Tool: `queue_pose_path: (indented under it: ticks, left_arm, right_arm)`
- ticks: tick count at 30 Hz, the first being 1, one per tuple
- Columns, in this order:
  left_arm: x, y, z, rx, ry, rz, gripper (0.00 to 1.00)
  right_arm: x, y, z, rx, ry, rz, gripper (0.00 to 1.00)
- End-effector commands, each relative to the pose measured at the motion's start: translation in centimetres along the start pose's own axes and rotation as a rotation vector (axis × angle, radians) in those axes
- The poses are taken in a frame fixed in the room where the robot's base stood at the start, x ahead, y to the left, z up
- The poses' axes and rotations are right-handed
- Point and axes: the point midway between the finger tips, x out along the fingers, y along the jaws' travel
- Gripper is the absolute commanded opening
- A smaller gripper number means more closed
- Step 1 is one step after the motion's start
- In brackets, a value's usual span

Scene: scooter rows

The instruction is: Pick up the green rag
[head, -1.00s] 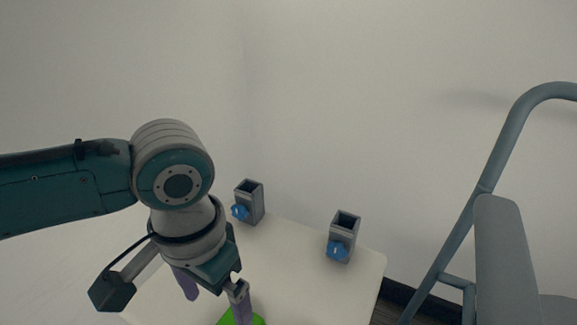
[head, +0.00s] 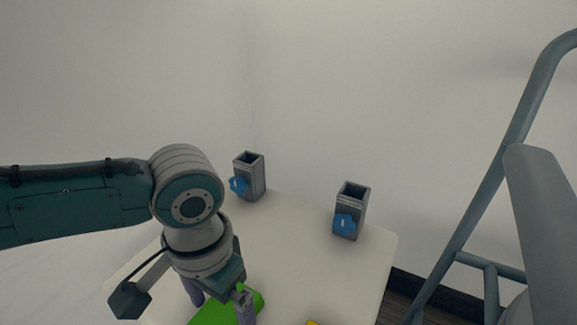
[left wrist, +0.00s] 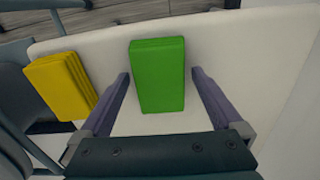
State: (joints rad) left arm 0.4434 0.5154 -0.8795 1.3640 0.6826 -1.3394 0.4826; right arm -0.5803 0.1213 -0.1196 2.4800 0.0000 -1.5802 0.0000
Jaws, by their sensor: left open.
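The green rag (left wrist: 158,75) is a folded rectangular block lying on the white table (left wrist: 220,45). In the head view the rag (head: 214,313) shows low in the picture, partly hidden by my left gripper (head: 220,300). In the left wrist view my left gripper (left wrist: 158,78) is open, with one purple finger on each side of the rag. A gap shows between the rag and each finger, and the jaws hold nothing. I cannot tell how high the fingertips are above the table. My right gripper is not in view.
A yellow folded cloth (left wrist: 60,82) lies left of the rag in the left wrist view. Two grey square holders with blue knobs, one left (head: 249,177) and one right (head: 350,211), stand at the table's back. A grey-blue tubular frame (head: 492,190) stands at the right.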

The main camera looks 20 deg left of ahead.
Motion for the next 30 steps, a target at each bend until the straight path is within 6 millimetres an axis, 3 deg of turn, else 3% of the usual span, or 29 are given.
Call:
queue_pose_path:
  ticks: [2, 22, 30]
  left_arm:
    - [-0.15, 0.02, -0.02, 0.0, 0.001, 0.0, 1.0]
    - [-0.14, 0.02, 0.02, 0.001, 0.0, 0.0, 0.27]
    - [-0.35, 0.02, 0.02, 0.001, 0.0, 0.0, 0.26]
  right_arm:
    - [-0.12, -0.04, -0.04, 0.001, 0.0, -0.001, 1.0]
    - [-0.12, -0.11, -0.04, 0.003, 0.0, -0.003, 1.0]
    - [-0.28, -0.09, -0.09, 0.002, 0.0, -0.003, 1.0]
